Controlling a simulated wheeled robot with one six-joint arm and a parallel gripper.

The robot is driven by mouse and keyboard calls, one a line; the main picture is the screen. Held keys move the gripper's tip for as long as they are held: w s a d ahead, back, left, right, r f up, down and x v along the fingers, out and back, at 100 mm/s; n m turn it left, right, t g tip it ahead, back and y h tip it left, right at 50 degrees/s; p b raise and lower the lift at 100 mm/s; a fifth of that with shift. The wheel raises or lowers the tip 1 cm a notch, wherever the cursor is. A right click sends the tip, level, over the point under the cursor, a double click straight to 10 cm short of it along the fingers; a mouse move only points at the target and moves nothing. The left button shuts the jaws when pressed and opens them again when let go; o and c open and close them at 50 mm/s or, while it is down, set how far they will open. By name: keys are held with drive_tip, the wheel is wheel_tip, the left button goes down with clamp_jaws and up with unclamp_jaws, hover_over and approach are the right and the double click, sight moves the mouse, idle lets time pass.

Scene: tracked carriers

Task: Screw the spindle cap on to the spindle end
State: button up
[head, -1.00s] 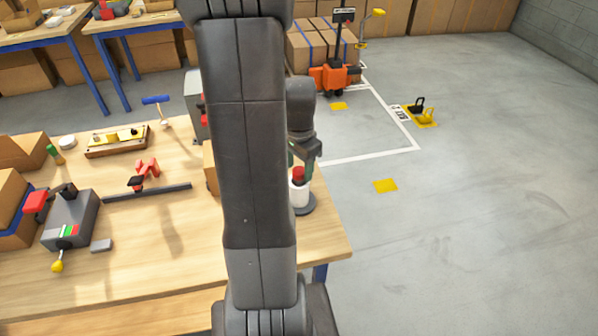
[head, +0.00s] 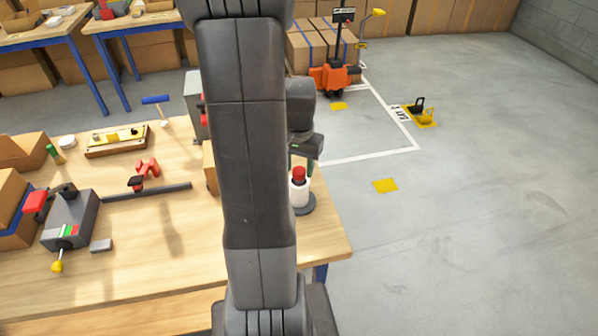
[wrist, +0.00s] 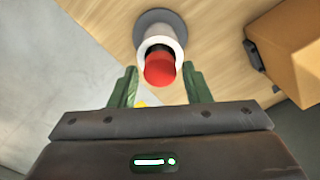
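A red cap (head: 299,172) sits on top of a white upright spindle (head: 299,193), which stands on a round dark grey base (head: 306,206) at the table's right edge. In the wrist view the red cap (wrist: 160,69) shows end-on over the white spindle (wrist: 152,27). How far it is screwed on cannot be told. My gripper (wrist: 160,86) is open, its two green fingers apart on either side of the cap's line, with a gap visible at each side. The cap appears at about fingertip level. In the head view my arm hides part of the table.
A cardboard box (wrist: 290,45) stands on the table close to the spindle. The bench (head: 130,235) also carries a grey device with a red part (head: 70,220), a dark bar (head: 147,192) and a wooden tray (head: 117,141). Open floor (head: 470,230) lies to the right.

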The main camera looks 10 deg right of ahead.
drive_tip(key=c, duration=0.5)
drive_tip(key=m, duration=0.3)
drive_tip(key=shift+m, duration=0.4)
drive_tip(key=m, duration=0.4)
drive_tip(key=shift+m, duration=1)
drive_tip(key=m, duration=0.9)
drive_tip(key=shift+m, duration=0.4)
